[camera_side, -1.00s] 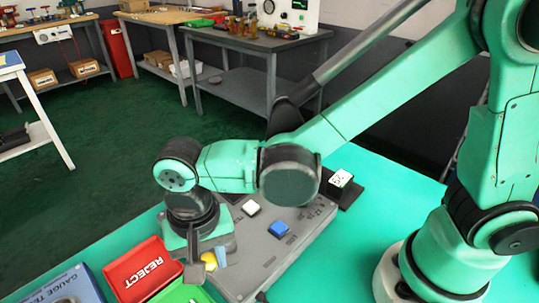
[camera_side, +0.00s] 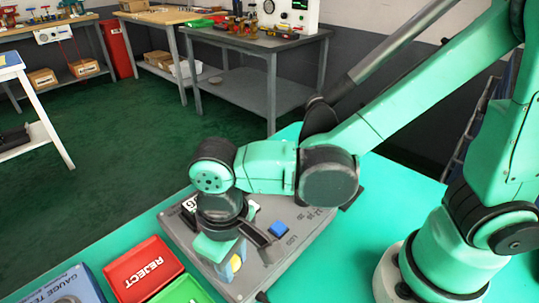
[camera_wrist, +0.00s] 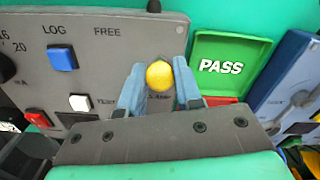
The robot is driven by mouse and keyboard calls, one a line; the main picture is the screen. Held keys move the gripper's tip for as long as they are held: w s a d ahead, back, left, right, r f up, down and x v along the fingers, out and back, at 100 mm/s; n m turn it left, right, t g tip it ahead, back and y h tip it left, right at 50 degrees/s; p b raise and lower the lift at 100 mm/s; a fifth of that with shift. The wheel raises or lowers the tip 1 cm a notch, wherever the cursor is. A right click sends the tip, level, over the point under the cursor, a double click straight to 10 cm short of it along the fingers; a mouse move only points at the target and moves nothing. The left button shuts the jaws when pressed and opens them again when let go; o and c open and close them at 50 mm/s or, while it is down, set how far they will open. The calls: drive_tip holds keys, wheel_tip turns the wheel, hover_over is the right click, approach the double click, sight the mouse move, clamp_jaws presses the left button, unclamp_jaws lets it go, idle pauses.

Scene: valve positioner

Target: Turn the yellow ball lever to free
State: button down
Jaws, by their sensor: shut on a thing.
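The yellow ball (camera_wrist: 160,76) of the lever sits between the two blue fingertips of my gripper (camera_wrist: 160,90), in the middle of the wrist view. My gripper is shut on it. In the side view the ball (camera_side: 236,263) shows as a small yellow patch beside my gripper, low over the grey panel (camera_side: 180,222). The FREE label (camera_wrist: 107,32) is up and left of the ball in the wrist view. The lever's arm and pivot are hidden by my gripper.
The panel also carries a blue button (camera_wrist: 62,58), a white button (camera_wrist: 79,102) and a red button (camera_wrist: 38,117). A green PASS tray (camera_wrist: 230,65) and a red REJECT tray (camera_side: 143,268) lie beside the panel. A blue gauge box (camera_side: 66,284) is farther left in the side view.

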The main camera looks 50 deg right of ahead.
drive_tip(key=n, duration=0.1)
drive_tip(key=d+n, duration=0.1)
drive_tip(key=shift+s+n, duration=0.2)
drive_tip(key=shift+n, duration=0.2)
drive_tip(key=shift+s+d+n, duration=0.1)
drive_tip(key=shift+d+n, duration=0.25)
drive_tip(key=shift+n, duration=0.45)
drive_tip(key=shift+d+n, duration=0.35)
drive_tip(key=shift+n, duration=0.45)
drive_tip(key=c, duration=0.6)
unclamp_jaws()
wheel_tip(320, 180, up, 6)
drive_tip(key=shift+f, duration=0.15)
drive_tip(key=shift+d, duration=0.1)
